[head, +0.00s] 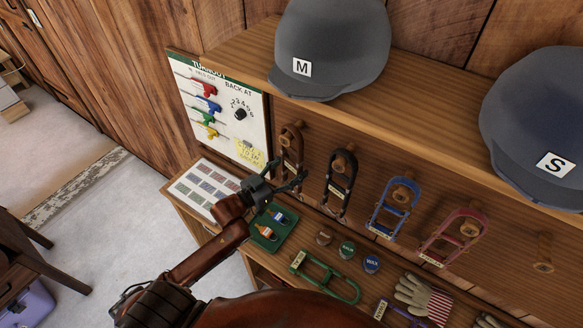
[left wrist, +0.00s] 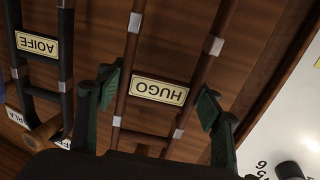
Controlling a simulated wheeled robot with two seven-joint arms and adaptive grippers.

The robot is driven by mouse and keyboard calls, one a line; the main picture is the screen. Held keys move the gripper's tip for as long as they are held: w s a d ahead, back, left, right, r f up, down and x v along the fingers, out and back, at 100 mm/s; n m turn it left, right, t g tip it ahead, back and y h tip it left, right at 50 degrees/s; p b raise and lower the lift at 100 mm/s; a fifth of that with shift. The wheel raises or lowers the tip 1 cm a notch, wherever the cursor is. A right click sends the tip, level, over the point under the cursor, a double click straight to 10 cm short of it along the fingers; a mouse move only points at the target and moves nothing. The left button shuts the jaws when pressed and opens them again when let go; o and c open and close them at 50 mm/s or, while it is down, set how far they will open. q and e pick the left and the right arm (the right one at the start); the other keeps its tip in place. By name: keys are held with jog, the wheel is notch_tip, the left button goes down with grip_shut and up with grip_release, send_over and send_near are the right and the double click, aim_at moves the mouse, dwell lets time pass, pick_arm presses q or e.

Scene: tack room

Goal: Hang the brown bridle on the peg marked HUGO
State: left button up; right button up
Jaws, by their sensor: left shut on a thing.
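The brown bridle (head: 299,160) is upright at the far-left peg (head: 291,137) of the row, its upper loop around or just in front of that peg; I cannot tell if its weight rests there. My left gripper (head: 291,180) is at its lower part. In the left wrist view, the fingers (left wrist: 159,97) stand apart on either side of the brown straps (left wrist: 194,95), shut on the bridle's width. A plate reading HUGO (left wrist: 158,90) shows between the straps. Any mark on the peg itself is hidden. My right gripper is out of view.
Black (head: 338,185), blue (head: 391,207) and pink (head: 452,237) bridles hang to the right; an empty peg (head: 543,267) is farther right. A shelf with helmets (head: 330,50) overhangs. A board (head: 222,107) stands left. A green tray (head: 262,240), tins and gloves (head: 412,294) lie below.

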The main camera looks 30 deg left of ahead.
pick_arm(q)
jog(key=shift+r, duration=0.1)
jog(key=o, duration=1.7)
jog(key=shift+o, duration=0.4)
jog(key=shift+f, duration=0.2)
jog(key=v, duration=1.2)
jog(key=shift+r, duration=0.2)
jog(key=shift+f, duration=0.1)
